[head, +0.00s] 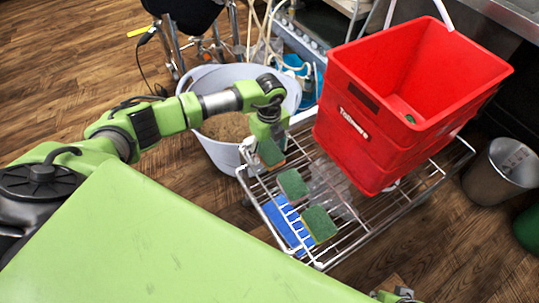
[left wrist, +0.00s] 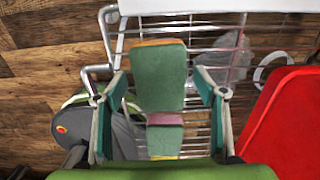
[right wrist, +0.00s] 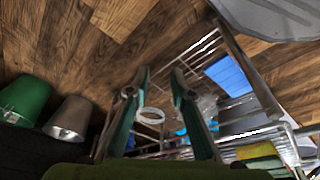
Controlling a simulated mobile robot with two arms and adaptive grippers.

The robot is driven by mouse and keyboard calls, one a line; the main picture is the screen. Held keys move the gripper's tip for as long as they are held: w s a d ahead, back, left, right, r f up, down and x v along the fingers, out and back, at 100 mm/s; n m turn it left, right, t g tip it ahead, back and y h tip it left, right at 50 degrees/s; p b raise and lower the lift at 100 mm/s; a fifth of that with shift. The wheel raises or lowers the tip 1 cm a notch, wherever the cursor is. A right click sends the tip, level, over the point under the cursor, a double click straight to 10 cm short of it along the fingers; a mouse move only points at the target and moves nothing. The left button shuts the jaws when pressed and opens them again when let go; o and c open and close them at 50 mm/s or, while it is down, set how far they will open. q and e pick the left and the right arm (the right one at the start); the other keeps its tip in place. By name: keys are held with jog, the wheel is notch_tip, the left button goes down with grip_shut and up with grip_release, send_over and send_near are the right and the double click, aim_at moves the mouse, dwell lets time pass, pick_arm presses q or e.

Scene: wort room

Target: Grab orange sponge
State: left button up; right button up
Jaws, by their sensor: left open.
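In the left wrist view a green-topped sponge with an orange edge (left wrist: 158,75) lies between the spread fingers of my left gripper (left wrist: 161,84), with a gap on each side. In the head view this orange sponge (head: 270,152) is on the wire rack, just below my left gripper (head: 262,143), which partly covers it. A sponge with a pink edge (left wrist: 165,119) and one with a yellow edge (left wrist: 165,157) are behind it. The head view shows two more green tops (head: 292,184). My right gripper (right wrist: 158,75) is empty, its fingers apart.
The wire rack (head: 375,226) also carries a blue item (head: 280,217), a clear plastic item and a red crate (head: 349,150) at right. A grey tub (head: 226,153) stands left of the rack. A metal bin (head: 490,180) is at far right.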

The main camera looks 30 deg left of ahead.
pick_arm(q)
jog(key=c, duration=0.8)
